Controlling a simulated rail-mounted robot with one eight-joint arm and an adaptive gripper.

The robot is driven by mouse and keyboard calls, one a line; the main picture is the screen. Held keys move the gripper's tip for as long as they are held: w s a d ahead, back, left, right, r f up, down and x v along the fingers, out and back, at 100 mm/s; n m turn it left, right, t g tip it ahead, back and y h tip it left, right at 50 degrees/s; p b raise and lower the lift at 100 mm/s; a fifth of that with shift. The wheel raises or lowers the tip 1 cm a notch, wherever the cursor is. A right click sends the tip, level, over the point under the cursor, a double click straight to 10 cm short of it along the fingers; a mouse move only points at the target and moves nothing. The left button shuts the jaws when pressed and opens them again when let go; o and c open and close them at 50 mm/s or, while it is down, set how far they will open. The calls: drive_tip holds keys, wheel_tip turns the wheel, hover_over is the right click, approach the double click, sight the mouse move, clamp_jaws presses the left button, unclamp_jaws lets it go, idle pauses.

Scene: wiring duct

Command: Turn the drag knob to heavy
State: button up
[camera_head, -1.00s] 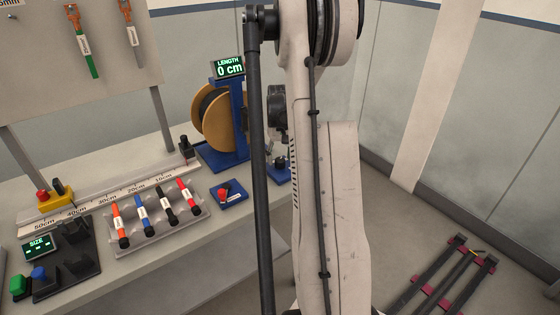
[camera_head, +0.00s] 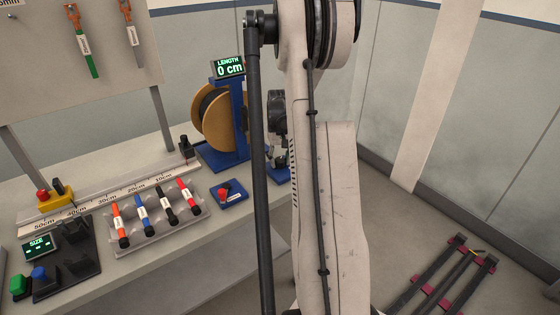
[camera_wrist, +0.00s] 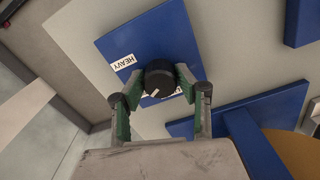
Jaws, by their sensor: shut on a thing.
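The drag knob (camera_wrist: 160,79) is a round black knob with a white pointer line, on a square blue plate (camera_wrist: 125,38). In the wrist view the pointer faces down and slightly left, away from the white HEAVY label (camera_wrist: 125,62) at its upper left. A second white label below the knob is mostly hidden. My gripper (camera_wrist: 159,77) is shut on the knob, one green-padded finger on each side. In the head view my arm hides most of the plate and the knob.
The blue stand with the cable spool (camera_head: 205,115) and its LENGTH display reading 0 cm (camera_head: 228,68) are close beside the plate. A small blue box with a red switch (camera_head: 228,191) and a tray of pens (camera_head: 150,238) stand to the left on the bench.

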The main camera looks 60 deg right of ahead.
drive_tip(key=shift+f, duration=0.1)
drive_tip(key=m+b, duration=0.2)
drive_tip(key=m, duration=0.1)
drive_tip(key=shift+b, duration=0.3)
drive_tip(key=m+b, duration=0.1)
drive_tip(key=m, duration=0.1)
drive_tip(key=shift+m+b, duration=0.3)
drive_tip(key=shift+m, duration=0.1)
drive_tip(key=m+b, duration=0.2)
drive_tip(key=m, duration=0.3)
drive_tip(key=shift+m, duration=0.7)
drive_tip(key=o, duration=1.1)
drive_tip(key=shift+o, duration=0.2)
